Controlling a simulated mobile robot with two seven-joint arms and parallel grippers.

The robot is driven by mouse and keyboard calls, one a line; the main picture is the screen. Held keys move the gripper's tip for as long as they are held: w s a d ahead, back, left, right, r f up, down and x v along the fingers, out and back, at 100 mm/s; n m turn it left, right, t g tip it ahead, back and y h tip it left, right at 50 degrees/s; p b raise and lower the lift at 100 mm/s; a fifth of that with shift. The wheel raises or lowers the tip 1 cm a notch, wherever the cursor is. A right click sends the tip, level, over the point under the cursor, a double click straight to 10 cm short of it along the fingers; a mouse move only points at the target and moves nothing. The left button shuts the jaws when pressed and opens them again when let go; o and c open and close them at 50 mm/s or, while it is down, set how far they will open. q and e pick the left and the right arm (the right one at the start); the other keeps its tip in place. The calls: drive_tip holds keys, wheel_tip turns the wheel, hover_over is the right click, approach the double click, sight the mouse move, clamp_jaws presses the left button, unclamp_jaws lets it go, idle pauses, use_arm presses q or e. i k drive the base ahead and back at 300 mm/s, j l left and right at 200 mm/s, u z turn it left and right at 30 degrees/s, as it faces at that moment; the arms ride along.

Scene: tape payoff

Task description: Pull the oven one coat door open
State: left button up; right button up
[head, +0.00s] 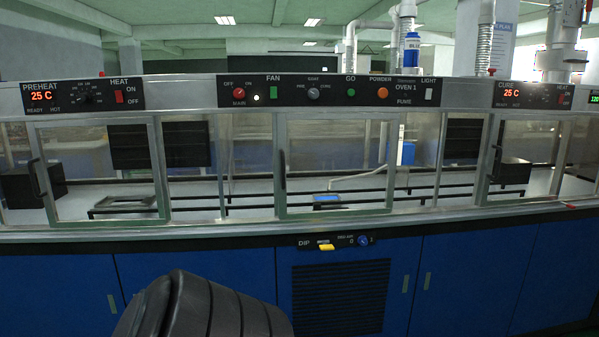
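The oven one coat door (335,212) is the framed glass door in the middle of the long oven front, below the panel with the COAT knob. It looks shut, flush with the front. Its dark upright handle (282,170) is on the door's left edge. Through the glass I see a small blue-topped piece (327,200) and dark rails inside. Neither of my grippers is in view, and nothing is seen touching the handle.
A preheat door (62,213) with a handle is at the left, and a cure door (485,197) is at the right. Control panels (340,91) run above. Blue cabinets (470,270) and a small DIP panel (337,242) are below.

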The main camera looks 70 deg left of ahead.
sight(282, 118)
drive_tip(key=u, duration=2.15)
